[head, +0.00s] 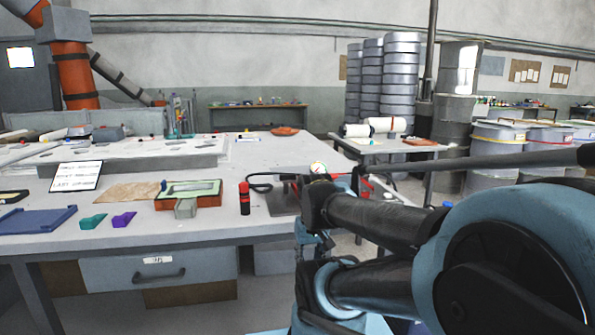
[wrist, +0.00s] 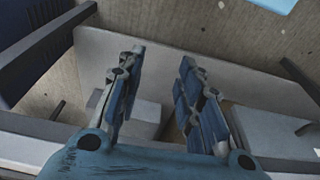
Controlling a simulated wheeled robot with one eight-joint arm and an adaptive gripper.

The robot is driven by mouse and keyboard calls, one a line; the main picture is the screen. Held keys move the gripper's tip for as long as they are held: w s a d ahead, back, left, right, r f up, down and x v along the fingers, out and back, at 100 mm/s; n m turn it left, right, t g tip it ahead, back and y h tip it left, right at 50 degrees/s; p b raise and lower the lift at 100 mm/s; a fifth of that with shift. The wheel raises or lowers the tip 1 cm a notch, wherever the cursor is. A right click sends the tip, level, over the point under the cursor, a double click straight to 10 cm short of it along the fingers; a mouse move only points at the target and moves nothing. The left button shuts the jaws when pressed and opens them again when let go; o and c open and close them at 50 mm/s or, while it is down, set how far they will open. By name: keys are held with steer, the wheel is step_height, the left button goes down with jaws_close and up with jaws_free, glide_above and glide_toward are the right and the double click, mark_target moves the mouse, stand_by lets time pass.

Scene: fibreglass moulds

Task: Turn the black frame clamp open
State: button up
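I cannot make out a black frame clamp for certain in either view. In the head view, a small orange-brown frame (head: 208,201) with a pale green inside lies near the table's front edge, with a grey block (head: 186,208) at its front side. A dark piece (head: 12,197) lies at the far left edge, partly cut off. My gripper (wrist: 161,58) shows in the wrist view with its two blue jointed fingers apart and nothing between them. Grey panels and a speckled floor lie beyond the fingers. In the head view my arm covers the table's right end.
A black-and-red bottle (head: 244,198), a purple wedge (head: 123,220), a teal wedge (head: 92,222) and a blue tray (head: 38,220) stand along the front of the table (head: 180,238). A white sign (head: 76,176) stands behind. A grey drawer (head: 158,270) hangs below.

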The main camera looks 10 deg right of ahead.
steer(key=shift+w+a, duration=0.15)
steer(key=shift+w, duration=0.05)
steer(key=w+r+m+g, duration=0.1)
steer(key=w+r+m, duration=0.3)
steer(key=w+r, duration=0.45)
steer(key=w+r+m, duration=0.4)
steer(key=w+r, duration=0.1)
steer(key=r, duration=0.6)
steer(key=w+r+m+g, duration=0.1)
steer(key=w+r+m, duration=0.5)
steer(key=w, duration=0.4)
steer(key=w+r+m, duration=0.4)
steer(key=w+r, duration=0.4)
steer(key=w, duration=0.2)
step_height(320, 180, down, 17)
steer(key=shift+w, duration=0.15)
jaws_close()
